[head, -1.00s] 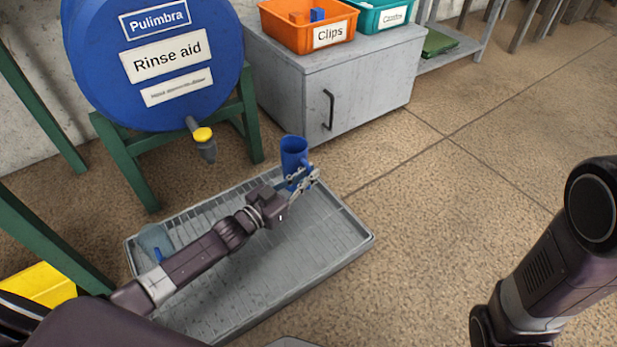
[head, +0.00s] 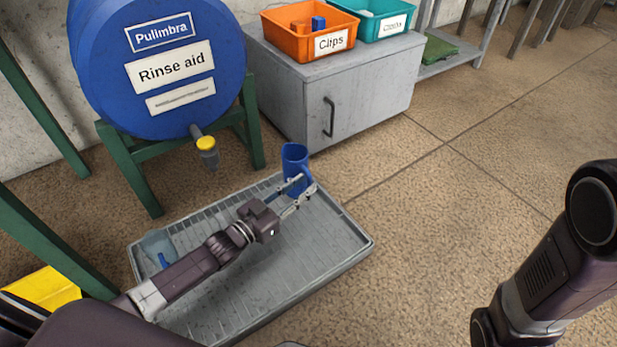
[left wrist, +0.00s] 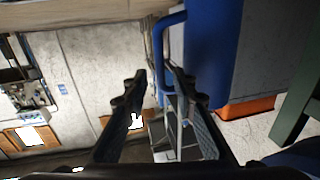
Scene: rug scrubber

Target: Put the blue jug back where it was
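The blue jug (head: 295,158) stands upright at the far right corner of the grey ribbed tray (head: 330,265). My left gripper (head: 303,187) is at the jug's near side, its two fingers apart. In the left wrist view, the open fingers of my left gripper (left wrist: 152,75) have the jug's handle between or just beyond their tips; I cannot tell which. The jug's body (left wrist: 212,45) is to the right of the handle there. My right gripper is out of view; only part of my right arm shows at the right.
A blue rinse aid barrel (head: 165,105) with a yellow-topped tap stands on a green frame behind the tray. A clear vessel (head: 158,243) is at the tray's left. A grey cabinet (head: 350,95) bears an orange clips bin (head: 290,40) and a teal bin (head: 370,28). Floor at right is clear.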

